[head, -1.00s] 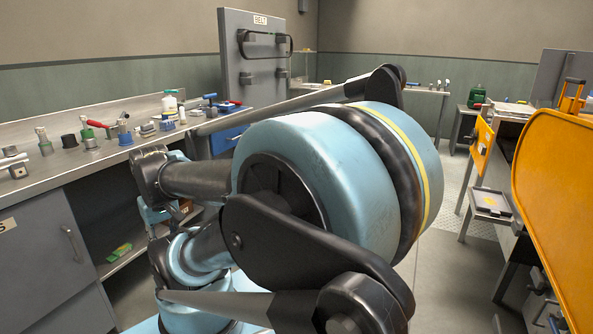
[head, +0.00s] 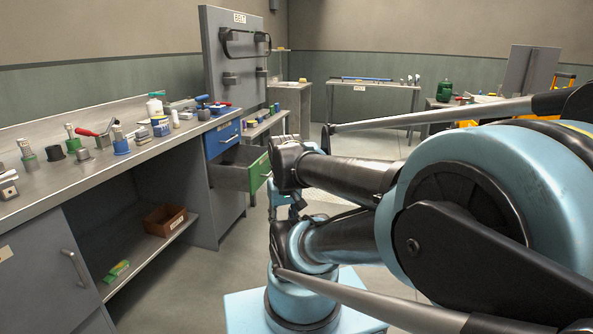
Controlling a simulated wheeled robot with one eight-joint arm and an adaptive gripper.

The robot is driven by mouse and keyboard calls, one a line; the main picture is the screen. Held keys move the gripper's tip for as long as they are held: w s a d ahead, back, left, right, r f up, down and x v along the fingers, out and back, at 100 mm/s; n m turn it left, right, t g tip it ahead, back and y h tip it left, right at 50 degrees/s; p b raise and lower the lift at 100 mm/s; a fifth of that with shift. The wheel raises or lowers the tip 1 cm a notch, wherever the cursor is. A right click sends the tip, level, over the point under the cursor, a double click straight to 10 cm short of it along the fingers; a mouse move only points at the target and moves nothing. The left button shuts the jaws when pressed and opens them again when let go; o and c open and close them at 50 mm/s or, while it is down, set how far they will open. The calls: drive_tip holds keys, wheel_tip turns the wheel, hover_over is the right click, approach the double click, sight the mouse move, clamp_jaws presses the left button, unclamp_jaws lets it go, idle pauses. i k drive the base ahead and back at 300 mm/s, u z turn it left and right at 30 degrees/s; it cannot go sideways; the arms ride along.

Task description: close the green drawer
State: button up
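The green drawer (head: 258,172) is pulled out of the grey cabinet at the end of the left workbench. Its green front with a pale handle stands clear of the cabinet, and its grey side and open top show. The blue drawer (head: 222,138) just above it looks shut. My arm fills the right and lower middle of the head view. One of its dark joints is seen close to the right of the green front; I cannot tell the real gap. I cannot make out my gripper.
The workbench (head: 95,170) on the left carries jars, tools and small parts. A brown box (head: 165,220) and a green packet (head: 117,270) lie on its lower shelf. A grey BELT panel (head: 240,65) stands behind the drawers. Some bare floor (head: 200,285) shows before the bench.

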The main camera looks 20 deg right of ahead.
sight(239, 164)
drive_tip(key=z, duration=0.2)
drive_tip(key=i, duration=1.65)
drive_tip(key=u, duration=0.55)
drive_tip(key=k, duration=0.8)
drive_tip(key=z, duration=0.35)
drive_tip(key=i, duration=0.45)
